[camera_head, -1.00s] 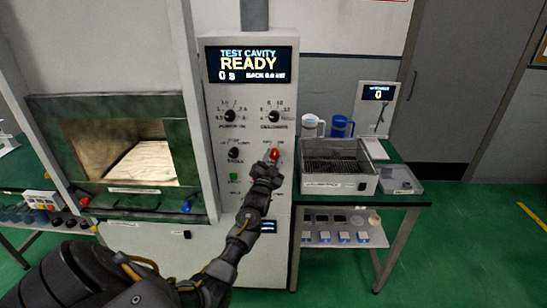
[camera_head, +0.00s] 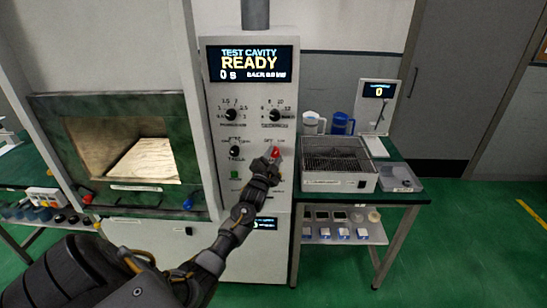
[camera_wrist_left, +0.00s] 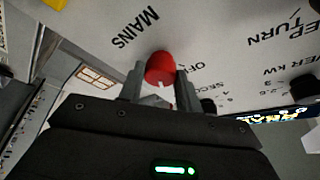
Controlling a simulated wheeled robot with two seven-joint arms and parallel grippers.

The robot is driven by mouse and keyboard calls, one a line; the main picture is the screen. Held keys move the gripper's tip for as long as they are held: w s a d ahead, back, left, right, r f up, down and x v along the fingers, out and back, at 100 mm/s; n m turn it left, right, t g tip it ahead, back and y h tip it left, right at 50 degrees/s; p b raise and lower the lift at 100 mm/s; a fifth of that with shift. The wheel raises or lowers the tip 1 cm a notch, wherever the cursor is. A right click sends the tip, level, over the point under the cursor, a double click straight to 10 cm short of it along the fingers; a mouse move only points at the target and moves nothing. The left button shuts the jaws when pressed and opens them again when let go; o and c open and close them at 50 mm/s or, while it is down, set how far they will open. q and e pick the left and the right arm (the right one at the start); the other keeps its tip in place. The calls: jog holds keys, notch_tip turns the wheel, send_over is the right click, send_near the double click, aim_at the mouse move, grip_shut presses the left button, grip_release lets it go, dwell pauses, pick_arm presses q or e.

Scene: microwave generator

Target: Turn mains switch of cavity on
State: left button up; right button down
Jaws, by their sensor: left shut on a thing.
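The test cavity's control panel (camera_head: 207,130) stands in the middle of the head view, with a lit display (camera_head: 250,64) reading "TEST CAVITY READY 0 s". The red mains switch knob (camera_head: 276,152) is on its lower right; in the left wrist view the red knob (camera_wrist_left: 160,68) sits beside the word MAINS. My left gripper (camera_head: 268,165) is at the panel. In the wrist view its two fingers (camera_wrist_left: 158,85) stand on either side of the red knob, shut on it. The exact knob position is hard to read. My right gripper is not in view.
Black knobs (camera_head: 231,114) and a green button (camera_head: 235,174) are near the switch. The open cavity (camera_head: 108,140) is at left.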

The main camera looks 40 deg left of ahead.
pick_arm(q)
jog(key=o, duration=1)
jog(key=b+v, duration=0.3)
jog(key=v, duration=0.8)
jog(key=shift+w, duration=0.1)
